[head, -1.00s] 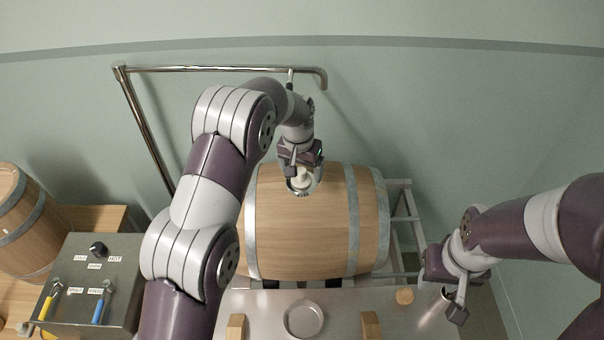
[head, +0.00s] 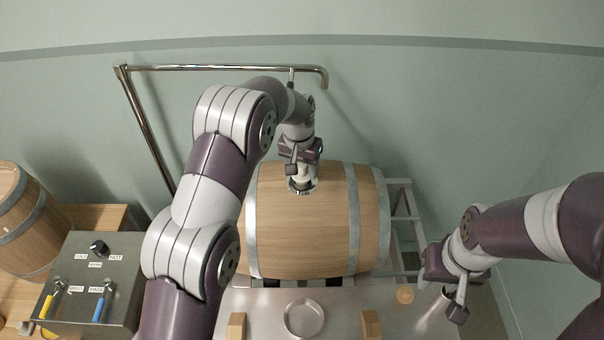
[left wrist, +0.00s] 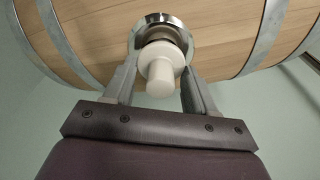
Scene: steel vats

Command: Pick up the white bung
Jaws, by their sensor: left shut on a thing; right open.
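The white bung (left wrist: 160,75) is between the two fingers of my left gripper (left wrist: 160,62) in the left wrist view, and the fingers are shut on it. Behind it is the round metal-rimmed hole (left wrist: 158,20) on top of the wooden barrel (head: 310,235). In the head view the bung (head: 301,174) is mostly hidden by my left gripper (head: 300,172), just above the hole's ring. I cannot tell whether its lower end is clear of the hole. My right gripper (head: 450,298) is open and empty, over the right side of the steel table.
A steel table (head: 270,300) in front holds a shallow round dish (head: 304,319), two wooden blocks and a small round cork-like disc (head: 405,296). A control box (head: 85,270) stands at left by another barrel (head: 28,230). A metal pipe (head: 220,69) runs behind.

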